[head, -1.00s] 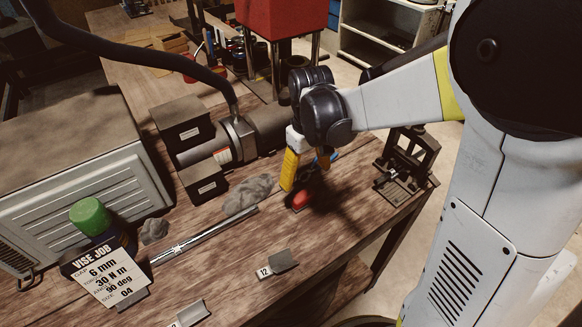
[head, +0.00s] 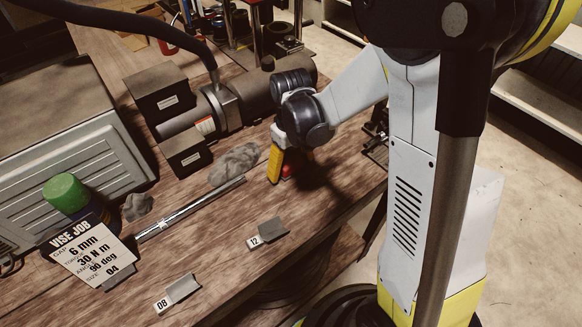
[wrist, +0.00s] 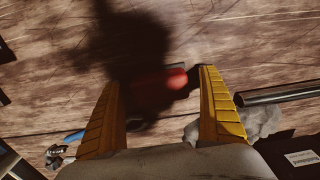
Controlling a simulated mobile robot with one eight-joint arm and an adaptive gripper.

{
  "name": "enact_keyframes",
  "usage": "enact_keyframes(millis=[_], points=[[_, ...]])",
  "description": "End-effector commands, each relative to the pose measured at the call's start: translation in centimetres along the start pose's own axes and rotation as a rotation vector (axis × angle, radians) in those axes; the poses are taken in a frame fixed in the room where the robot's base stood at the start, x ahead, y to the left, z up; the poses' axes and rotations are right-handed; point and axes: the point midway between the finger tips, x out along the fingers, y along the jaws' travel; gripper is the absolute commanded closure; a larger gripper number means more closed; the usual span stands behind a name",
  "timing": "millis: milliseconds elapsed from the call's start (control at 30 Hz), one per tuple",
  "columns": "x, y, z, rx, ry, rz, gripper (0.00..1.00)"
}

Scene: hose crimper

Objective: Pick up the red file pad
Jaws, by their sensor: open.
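The red file pad (head: 287,171) lies on the wooden workbench, mostly hidden behind my gripper in the head view. In the wrist view the red pad (wrist: 160,80) lies between my two yellow fingers, partly in dark shadow, with a brighter red rounded end at its right. My gripper (head: 275,180) points down over the bench by the pad. It is open in the wrist view (wrist: 160,95), with nothing held between the fingers. I cannot tell how high the fingertips are above the bench.
A metal bar (head: 190,209) and grey rags (head: 234,165) lie left of my gripper. A motor-like machine (head: 235,108) stands behind. Small holders labelled 12 (head: 268,232) and 08 (head: 179,292) sit near the front edge. A blue-handled tool (wrist: 66,145) lies beside the left finger.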

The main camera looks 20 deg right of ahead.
Motion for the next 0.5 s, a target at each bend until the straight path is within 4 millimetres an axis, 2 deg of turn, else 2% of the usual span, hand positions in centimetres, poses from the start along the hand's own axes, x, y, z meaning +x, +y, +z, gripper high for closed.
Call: enact_keyframes(millis=[33, 67, 233, 300, 500], points=[[-0.05, 0.0, 0.0, 0.0, 0.0, 0.0, 0.12], [-0.05, 0.0, 0.0, 0.0, 0.0, 0.0, 0.2], [-0.06, 0.0, 0.0, 0.0, 0.0, 0.0, 0.72], [-0.07, 0.0, 0.0, 0.0, 0.0, 0.0, 0.77], [-0.12, 0.01, 0.0, 0.0, 0.0, 0.0, 0.77]])
